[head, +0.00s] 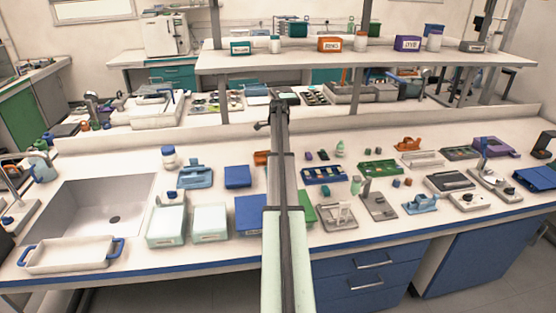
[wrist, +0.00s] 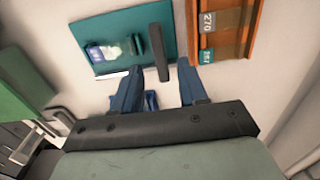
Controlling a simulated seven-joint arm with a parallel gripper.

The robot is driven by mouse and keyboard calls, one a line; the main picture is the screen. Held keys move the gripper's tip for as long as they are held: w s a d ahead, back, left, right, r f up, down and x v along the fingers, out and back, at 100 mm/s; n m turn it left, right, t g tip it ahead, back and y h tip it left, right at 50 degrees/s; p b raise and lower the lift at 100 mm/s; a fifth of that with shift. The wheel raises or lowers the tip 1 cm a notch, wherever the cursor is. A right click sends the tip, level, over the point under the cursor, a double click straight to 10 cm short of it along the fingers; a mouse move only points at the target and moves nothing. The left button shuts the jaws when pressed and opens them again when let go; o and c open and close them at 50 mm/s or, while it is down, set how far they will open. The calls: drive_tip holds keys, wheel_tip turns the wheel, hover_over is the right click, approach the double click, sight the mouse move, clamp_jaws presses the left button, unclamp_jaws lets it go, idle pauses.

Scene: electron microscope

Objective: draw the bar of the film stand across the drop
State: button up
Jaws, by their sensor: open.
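In the wrist view a teal base (wrist: 116,28) lies on a pale surface, and I take it for the film stand. A dark upright bar (wrist: 158,48) stands over its right part. A small patch with white, blue and green on it (wrist: 103,52) lies on the base left of the bar; I cannot tell whether a drop is there. My gripper (wrist: 158,66) is open, its two blue fingers on either side of the bar's lower end in the picture. I cannot tell whether the bar is between them in depth. In the head view my arm hides most of this spot.
An orange tray with number labels (wrist: 222,30) lies close right of the teal base. A green thing (wrist: 20,90) is at the left edge. In the head view, blue boxes (head: 238,177) and a blue rack (head: 323,175) stand on the bench, and a shelf (head: 370,60) crosses behind.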

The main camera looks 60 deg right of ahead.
drive_tip(key=shift+f, duration=2.2)
clamp_jaws()
